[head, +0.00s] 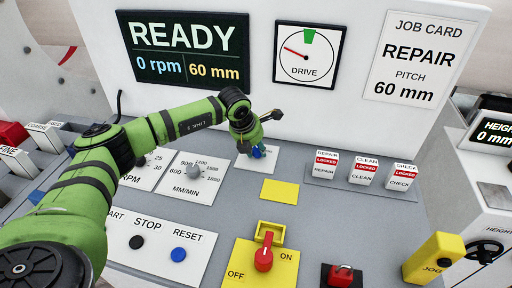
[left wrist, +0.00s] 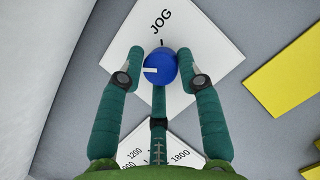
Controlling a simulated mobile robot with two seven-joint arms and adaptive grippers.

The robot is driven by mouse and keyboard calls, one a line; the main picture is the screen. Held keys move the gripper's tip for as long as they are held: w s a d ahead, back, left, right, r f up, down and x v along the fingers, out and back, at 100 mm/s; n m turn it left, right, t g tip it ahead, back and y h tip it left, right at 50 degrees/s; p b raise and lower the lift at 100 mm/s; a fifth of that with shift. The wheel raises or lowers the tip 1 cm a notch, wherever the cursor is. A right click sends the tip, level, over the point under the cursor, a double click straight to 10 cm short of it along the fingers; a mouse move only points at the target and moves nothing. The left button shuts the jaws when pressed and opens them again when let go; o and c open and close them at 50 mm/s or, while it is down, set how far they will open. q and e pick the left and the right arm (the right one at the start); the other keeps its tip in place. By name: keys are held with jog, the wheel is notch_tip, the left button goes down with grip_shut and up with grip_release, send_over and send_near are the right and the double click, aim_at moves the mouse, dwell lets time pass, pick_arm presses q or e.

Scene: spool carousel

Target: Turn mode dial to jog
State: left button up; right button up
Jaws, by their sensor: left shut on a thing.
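The mode dial is a blue round knob (head: 257,153) on a white plate (head: 291,160) in the middle of the panel. In the left wrist view the knob (left wrist: 162,66) shows a white pointer mark directed to the left of the picture. The word JOG (left wrist: 161,22) and a short black tick stand above it, so the pointer is not in line with that tick. My left gripper (head: 255,146) is shut on the knob, one finger on each side in the left wrist view (left wrist: 161,68). My right gripper is not in view.
A MM/MIN dial (head: 194,171) stands left of the mode dial. A yellow plate (head: 280,191) and a red switch (head: 264,254) are nearer. Locked tags (head: 326,166) stand to the right. The READY display (head: 188,50) and DRIVE gauge (head: 308,54) are on the wall behind.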

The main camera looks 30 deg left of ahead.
pick_arm(q)
jog(key=shift+w+d, duration=0.1)
jog(key=shift+d, duration=0.05)
jog(key=m+h+b, duration=0.1)
jog(key=m+b, duration=0.1)
jog(key=b, duration=0.1)
jog(key=shift+w+m, duration=0.1)
jog(key=shift+m, duration=0.2)
jog(key=m+h+b, duration=0.1)
jog(key=m, duration=0.1)
jog(key=m+g+b, duration=0.1)
jog(key=m+b, duration=0.1)
jog(key=shift+w+h, duration=0.1)
jog(key=shift+h, duration=0.3)
jog(key=m+b, duration=0.1)
jog(key=m, duration=0.1)
jog(key=m+g+b, duration=0.1)
jog(key=m, duration=0.2)
jog(key=shift+w+r+g+h, duration=0.1)
jog(key=shift+w+g+h, duration=0.05)
jog(key=shift+g+h, duration=0.2)
jog(key=m+g+b, duration=0.1)
jog(key=m, duration=0.2)
jog(key=shift+h, duration=0.25)
jog(key=shift+m+g, duration=0.35)
jog(key=shift+m, duration=0.35)
jog(key=o, duration=1.1)
